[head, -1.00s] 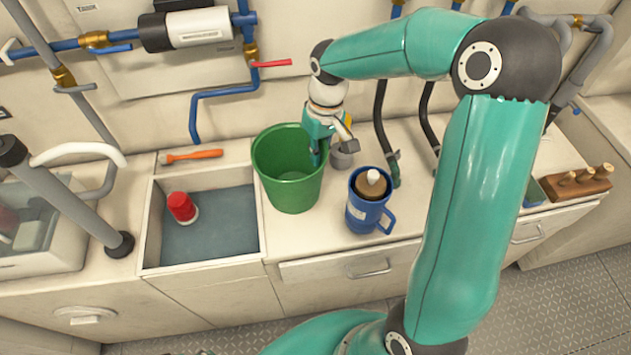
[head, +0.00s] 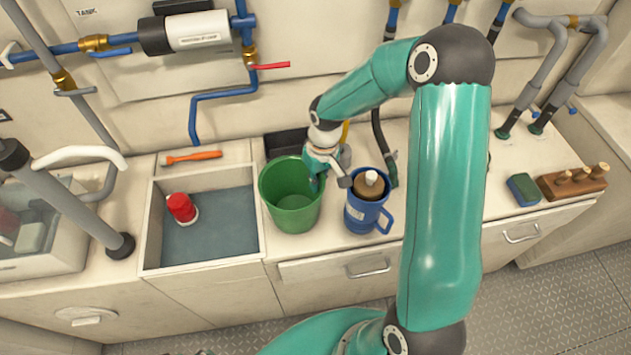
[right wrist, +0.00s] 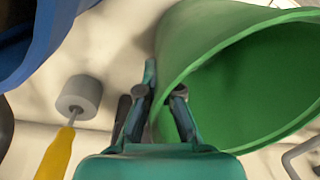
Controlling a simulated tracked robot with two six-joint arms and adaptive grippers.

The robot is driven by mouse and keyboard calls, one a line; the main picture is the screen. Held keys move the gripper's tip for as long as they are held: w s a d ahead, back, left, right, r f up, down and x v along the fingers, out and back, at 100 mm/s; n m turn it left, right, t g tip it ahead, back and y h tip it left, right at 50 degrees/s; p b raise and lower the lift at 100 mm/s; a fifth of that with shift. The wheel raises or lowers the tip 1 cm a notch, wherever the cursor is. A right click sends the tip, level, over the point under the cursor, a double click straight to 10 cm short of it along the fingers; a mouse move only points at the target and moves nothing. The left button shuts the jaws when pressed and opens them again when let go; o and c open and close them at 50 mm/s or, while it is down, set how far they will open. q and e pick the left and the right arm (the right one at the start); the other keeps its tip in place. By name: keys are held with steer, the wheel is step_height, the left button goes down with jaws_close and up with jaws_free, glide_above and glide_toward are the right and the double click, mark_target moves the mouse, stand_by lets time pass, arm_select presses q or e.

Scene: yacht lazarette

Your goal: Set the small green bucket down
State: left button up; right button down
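The small green bucket (head: 290,213) stands upright at the counter, between the sink and a blue mug. My right gripper (head: 318,182) is at the right side of its rim. In the right wrist view the two fingers (right wrist: 165,95) straddle the wall of the bucket (right wrist: 185,45), one inside and one outside, and are closed on it. The bucket's base looks at or very near the counter top; I cannot tell if it touches. The bucket looks empty. My left gripper is not in view.
A blue mug (head: 362,217) stands close to the right. A black tray (head: 284,143) lies behind the bucket. A yellow-handled grey mallet (right wrist: 78,97) lies near the gripper. The sink (head: 207,262) with a red-topped item (head: 181,206) is at left.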

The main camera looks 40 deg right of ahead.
steer(key=shift+f, duration=0.1)
steer(key=c, duration=1.3)
jaws_free()
steer(key=r, duration=0.4)
steer(key=d+r, duration=0.1)
steer(key=r, duration=0.7)
steer(key=shift+s+d+r+b, duration=0.1)
steer(key=shift+d+b, duration=0.05)
steer(key=shift+b, duration=0.25)
